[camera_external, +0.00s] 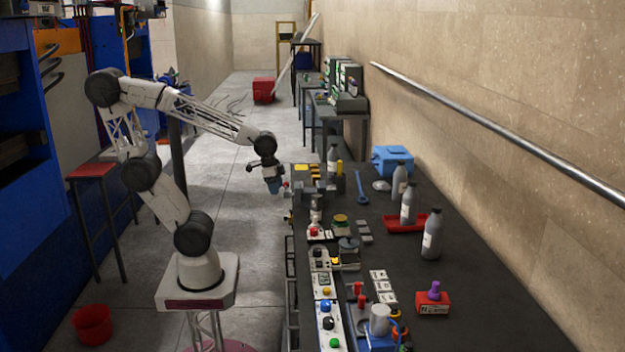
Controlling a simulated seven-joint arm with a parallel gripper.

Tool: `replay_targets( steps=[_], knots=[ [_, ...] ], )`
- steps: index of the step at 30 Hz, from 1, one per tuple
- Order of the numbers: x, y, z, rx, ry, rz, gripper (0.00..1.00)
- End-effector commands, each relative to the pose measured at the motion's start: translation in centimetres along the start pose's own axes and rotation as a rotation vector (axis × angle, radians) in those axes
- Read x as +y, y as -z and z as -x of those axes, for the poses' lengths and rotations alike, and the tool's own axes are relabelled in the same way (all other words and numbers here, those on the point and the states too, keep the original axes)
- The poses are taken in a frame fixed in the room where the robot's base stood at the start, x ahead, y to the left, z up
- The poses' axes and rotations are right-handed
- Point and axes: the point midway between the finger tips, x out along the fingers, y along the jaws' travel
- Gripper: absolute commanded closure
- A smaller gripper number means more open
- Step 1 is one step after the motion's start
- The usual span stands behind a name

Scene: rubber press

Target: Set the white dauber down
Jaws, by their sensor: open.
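My gripper (274,187) hangs pointing down at the near-left edge of the dark bench (480,300), high in the middle of the view. It is open. Its fingertips are small here, and I see no object held between them. I cannot pick out the white dauber with certainty. A small pale bottle-like item (316,213) stands on the bench's left side, to the right of and lower in the picture than my gripper; I cannot tell whether it is the dauber.
Grey bottles (431,240) stand on the right, one by a red tray (398,224). A blue box (392,159) sits farther back. A purple-handled stamp stands on a red box (433,304). Control panels (327,318) line the left edge. The bench's right side has free room.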

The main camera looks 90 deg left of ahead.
Motion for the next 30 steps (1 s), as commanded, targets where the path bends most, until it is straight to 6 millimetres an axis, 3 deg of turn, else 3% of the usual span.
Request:
replay_targets(
  steps=[9, 15, 22, 30],
  knots=[
    [-3.9, 6.1, -5.1, -0.036, -0.050, -0.263, 0.46],
    [-6.6, 9.2, -8.9, -0.046, -0.082, -0.420, 0.46],
    [-8.5, 11.0, -11.7, -0.046, -0.103, -0.533, 0.46],
    [-8.9, 11.3, -12.3, -0.045, -0.108, -0.559, 0.46]
  ],
)
